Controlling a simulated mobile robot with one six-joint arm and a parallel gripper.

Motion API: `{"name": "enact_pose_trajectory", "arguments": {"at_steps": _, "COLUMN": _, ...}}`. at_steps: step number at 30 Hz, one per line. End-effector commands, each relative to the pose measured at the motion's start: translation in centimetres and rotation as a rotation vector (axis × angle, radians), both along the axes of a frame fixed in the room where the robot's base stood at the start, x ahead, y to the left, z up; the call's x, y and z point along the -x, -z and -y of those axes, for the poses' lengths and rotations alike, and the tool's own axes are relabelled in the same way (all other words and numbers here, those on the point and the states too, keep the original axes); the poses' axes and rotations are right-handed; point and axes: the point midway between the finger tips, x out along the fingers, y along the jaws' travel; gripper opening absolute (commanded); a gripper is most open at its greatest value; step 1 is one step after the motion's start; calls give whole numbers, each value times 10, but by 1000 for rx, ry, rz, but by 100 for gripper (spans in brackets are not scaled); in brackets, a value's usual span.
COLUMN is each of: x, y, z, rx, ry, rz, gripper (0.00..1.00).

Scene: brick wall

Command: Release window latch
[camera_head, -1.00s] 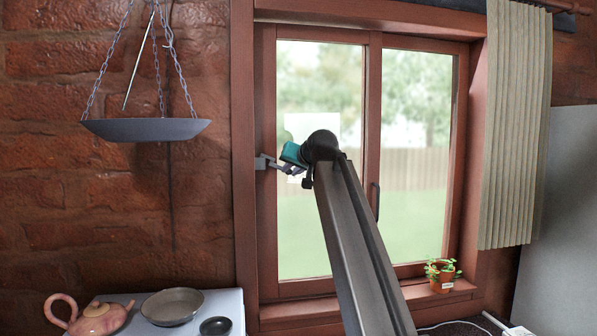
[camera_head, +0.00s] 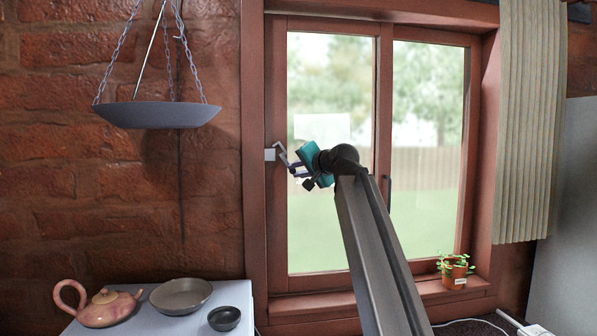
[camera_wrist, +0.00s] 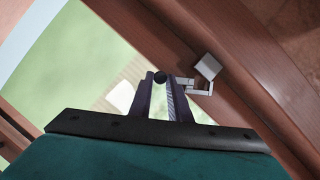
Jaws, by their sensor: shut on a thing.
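The window latch (camera_head: 270,155) is a small light-grey block on the left side of the red-brown window frame. A thin bent arm runs from it to my gripper (camera_head: 291,169). In the wrist view the latch (camera_wrist: 208,67) is right of the fingers, with its pale bent arm reaching toward them. My gripper (camera_wrist: 163,80) has its dark fingers close together, with a small round black knob between the tips. It is shut on this latch handle. The window (camera_head: 330,235) has two glass panes; the sashes look closed. The fingers partly hide where the handle joins the arm.
A hanging scale pan (camera_head: 158,115) is on the left. A white counter (camera_head: 243,318) below holds a teapot (camera_head: 105,307), a shallow bowl (camera_head: 181,296) and a dark cup (camera_head: 224,318). A potted plant (camera_head: 456,272) stands on the sill. A curtain (camera_head: 525,130) hangs right.

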Motion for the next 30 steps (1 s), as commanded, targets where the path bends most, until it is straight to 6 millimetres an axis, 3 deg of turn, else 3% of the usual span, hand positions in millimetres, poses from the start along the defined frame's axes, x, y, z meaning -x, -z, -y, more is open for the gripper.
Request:
{"name": "enact_pose_trajectory", "arguments": {"at_steps": 8, "x": 1, "y": 1, "z": -4, "rx": 0, "ry": -6, "rz": -3, "gripper": 0}}
{"name": "enact_pose_trajectory", "arguments": {"at_steps": 9, "x": 1, "y": 1, "z": -4, "rx": 0, "ry": -6, "rz": -3, "gripper": 22}}
{"name": "enact_pose_trajectory", "arguments": {"at_steps": 12, "x": 1, "y": 1, "z": -4, "rx": 0, "ry": -5, "rz": -3, "gripper": 35}}
{"name": "enact_pose_trajectory", "arguments": {"at_steps": 23, "x": 2, "y": 0, "z": -2, "rx": 1, "ry": -4, "rz": -1, "gripper": 35}}
{"name": "enact_pose_trajectory", "arguments": {"at_steps": 30, "x": 18, "y": -3, "z": 6, "rx": 1, "ry": -3, "rz": 1, "gripper": 35}}
